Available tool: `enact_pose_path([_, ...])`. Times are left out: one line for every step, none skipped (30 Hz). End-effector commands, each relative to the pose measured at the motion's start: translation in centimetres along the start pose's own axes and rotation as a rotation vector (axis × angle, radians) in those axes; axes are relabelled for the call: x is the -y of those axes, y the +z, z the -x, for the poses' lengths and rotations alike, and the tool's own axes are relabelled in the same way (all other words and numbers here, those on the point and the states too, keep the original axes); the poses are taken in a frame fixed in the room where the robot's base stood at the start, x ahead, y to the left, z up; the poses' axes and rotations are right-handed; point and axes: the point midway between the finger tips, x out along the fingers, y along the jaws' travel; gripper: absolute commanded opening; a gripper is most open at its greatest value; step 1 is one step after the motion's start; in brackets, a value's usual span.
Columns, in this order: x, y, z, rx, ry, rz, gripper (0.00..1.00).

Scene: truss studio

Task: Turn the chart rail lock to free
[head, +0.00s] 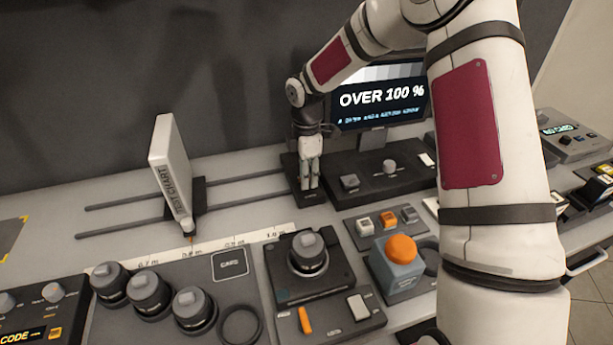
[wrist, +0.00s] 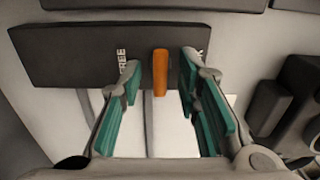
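The rail lock shows in the wrist view as a dark plate (wrist: 75,55) with an orange lever (wrist: 160,72). The lever stands upright in the picture. The word FREE is left of it, and a label on the right is mostly hidden by a finger. My gripper (wrist: 160,85) is open, with green finger pads on either side of the lever and a gap on both sides. In the head view my gripper (head: 310,185) points down at the dark block at the right end of the chart rails (head: 245,181); the lever is hidden there.
The test chart (head: 172,170) stands on its carriage on the rails, left of my gripper. A dark console (head: 375,182) is close on the right, with a monitor (head: 383,97) behind. Lenses, another panel with an orange lever (head: 305,320) and an orange-topped block (head: 400,265) stand in front.

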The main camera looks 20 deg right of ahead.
Motion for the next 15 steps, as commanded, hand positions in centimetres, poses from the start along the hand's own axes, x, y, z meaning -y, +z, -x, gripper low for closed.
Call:
enact_pose_path([-0.1,0.1,0.8,0.001,0.004,-0.001,0.3])
enact_pose_path([-0.1,0.1,1.3,0.002,0.004,-0.001,0.3])
enact_pose_path([-0.1,0.1,2.0,0.001,0.005,-0.002,0.3])
enact_pose_path([-0.1,0.1,2.6,0.001,0.005,-0.002,0.3])
enact_pose_path([-0.1,0.1,3.3,0.002,0.006,-0.002,0.3])
enact_pose_path([-0.1,0.1,4.1,0.002,0.006,-0.002,0.3])
enact_pose_path([-0.1,0.1,4.7,0.002,0.005,-0.001,0.3])
enact_pose_path([-0.1,0.1,5.4,0.001,0.006,-0.002,0.3])
enact_pose_path([-0.1,0.0,6.2,0.001,0.004,-0.001,0.3])
enact_pose_path([-0.1,0.1,6.8,0.002,0.006,-0.001,0.3])
enact_pose_path([-0.1,0.1,7.4,0.002,0.006,0.0,0.3])
enact_pose_path([-0.1,0.0,8.0,0.001,0.004,0.0,0.3])
enact_pose_path([-0.1,0.0,8.5,0.001,0.004,-0.001,0.3])
enact_pose_path([0.0,0.1,9.0,0.001,0.003,-0.001,0.3])
enact_pose_path([-0.1,0.1,9.5,0.002,0.004,-0.001,0.3])
